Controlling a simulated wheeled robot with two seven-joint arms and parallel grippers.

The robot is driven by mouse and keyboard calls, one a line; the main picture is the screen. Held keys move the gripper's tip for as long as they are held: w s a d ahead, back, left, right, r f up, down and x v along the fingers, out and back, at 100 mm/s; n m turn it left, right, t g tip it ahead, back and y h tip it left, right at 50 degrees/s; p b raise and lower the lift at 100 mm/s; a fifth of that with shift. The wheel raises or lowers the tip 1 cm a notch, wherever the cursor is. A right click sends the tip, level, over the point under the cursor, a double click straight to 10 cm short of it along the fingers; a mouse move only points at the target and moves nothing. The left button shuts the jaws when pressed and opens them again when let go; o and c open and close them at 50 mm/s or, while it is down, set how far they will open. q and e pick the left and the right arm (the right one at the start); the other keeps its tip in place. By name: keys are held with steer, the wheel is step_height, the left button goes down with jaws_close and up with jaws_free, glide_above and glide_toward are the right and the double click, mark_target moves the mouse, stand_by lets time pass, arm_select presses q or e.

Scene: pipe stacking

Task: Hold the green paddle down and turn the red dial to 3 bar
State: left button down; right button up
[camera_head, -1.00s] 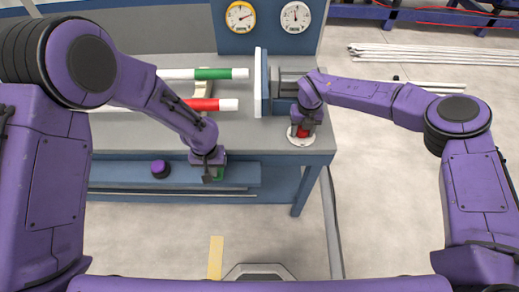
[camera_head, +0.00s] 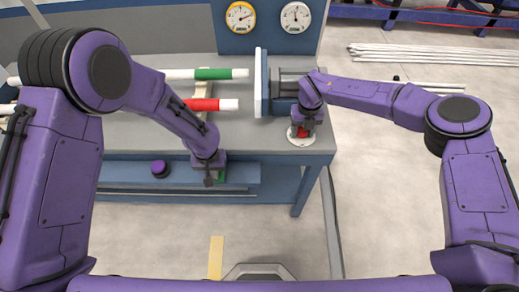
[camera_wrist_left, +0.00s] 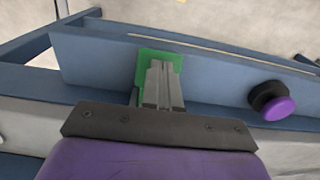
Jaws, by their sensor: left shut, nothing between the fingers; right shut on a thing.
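The green paddle (camera_wrist_left: 174,60) sits on the blue front rail of the bench in the left wrist view. In the head view my left gripper and wrist hide it. My left gripper (camera_head: 208,179) is shut and empty, its fingertips over the paddle in the left wrist view (camera_wrist_left: 157,68). I cannot tell whether they press it down. The red dial (camera_head: 302,133) is on a round white plate (camera_head: 300,141) at the bench's right front corner. My right gripper (camera_head: 304,126) is shut on the dial from above and hides much of it. The dial's setting is not readable.
A purple knob (camera_head: 160,169) is on the front rail left of my left gripper; it also shows in the left wrist view (camera_wrist_left: 273,102). A yellow-rimmed gauge (camera_head: 240,17) and a white gauge (camera_head: 295,17) are on the back panel. Green-banded (camera_head: 214,74) and red-banded (camera_head: 204,104) pipes lie on the bench.

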arm_select(q)
steer(key=shift+f, duration=0.3)
arm_select(e)
steer(key=n, duration=0.2)
steer(key=shift+w+d+n, duration=0.1)
steer(key=shift+w+n, duration=0.15)
steer(key=shift+n, duration=0.15)
